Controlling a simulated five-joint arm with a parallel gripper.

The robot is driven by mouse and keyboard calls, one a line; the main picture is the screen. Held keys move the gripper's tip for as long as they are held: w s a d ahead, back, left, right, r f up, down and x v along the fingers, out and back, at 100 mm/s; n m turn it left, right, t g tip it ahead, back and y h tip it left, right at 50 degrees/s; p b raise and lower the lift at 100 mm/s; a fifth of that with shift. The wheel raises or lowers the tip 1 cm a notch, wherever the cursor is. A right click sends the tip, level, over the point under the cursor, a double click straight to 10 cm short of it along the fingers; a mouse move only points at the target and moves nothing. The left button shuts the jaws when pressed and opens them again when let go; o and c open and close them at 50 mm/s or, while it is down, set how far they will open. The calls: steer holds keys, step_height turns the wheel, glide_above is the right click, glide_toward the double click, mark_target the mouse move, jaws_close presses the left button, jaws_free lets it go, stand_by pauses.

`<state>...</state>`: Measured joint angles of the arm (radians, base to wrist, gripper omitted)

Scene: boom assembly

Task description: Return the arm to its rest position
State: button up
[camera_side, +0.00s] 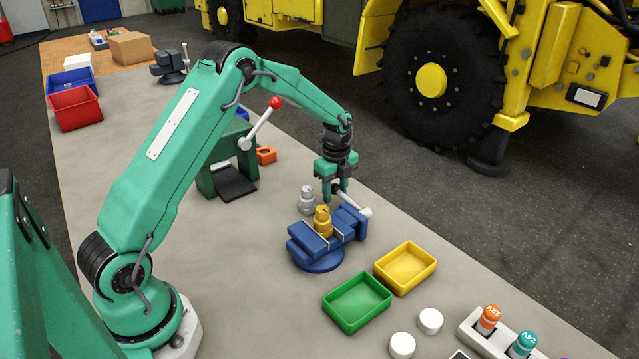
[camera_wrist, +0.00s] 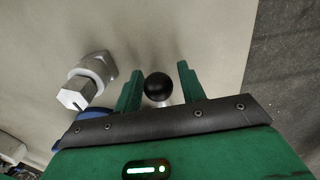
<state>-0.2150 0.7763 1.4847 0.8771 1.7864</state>
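My gripper (camera_side: 337,193) points down at the back right of the blue vise (camera_side: 312,254). It also shows in the wrist view (camera_wrist: 159,76), with its two green fingers apart. A black ball knob (camera_wrist: 158,86) of the vise handle (camera_side: 354,203) lies between the fingers. Slim gaps seem to separate knob and fingers, though contact on the left finger is hard to rule out. A brass fitting (camera_side: 322,221) stands upright in the vise jaws. A silver fitting (camera_side: 306,200) stands just behind the vise and shows left of the fingers in the wrist view (camera_wrist: 88,80).
A green tray (camera_side: 357,324) and a yellow tray (camera_side: 428,263) stand right of the vise, both empty. A green press with a red-knobbed lever (camera_side: 262,123) stands behind. Grey bench left of the vise is clear.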

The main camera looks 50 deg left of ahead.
steer(key=shift+s+r, duration=0.15)
steer(key=shift+s, duration=0.05)
steer(key=c, duration=0.5)
steer(key=shift+s+f, duration=0.25)
steer(key=shift+f, duration=0.35)
steer(key=o, duration=0.6)
steer(key=shift+w, duration=0.1)
steer(key=shift+r, duration=0.1)
steer(key=shift+w+r, duration=0.1)
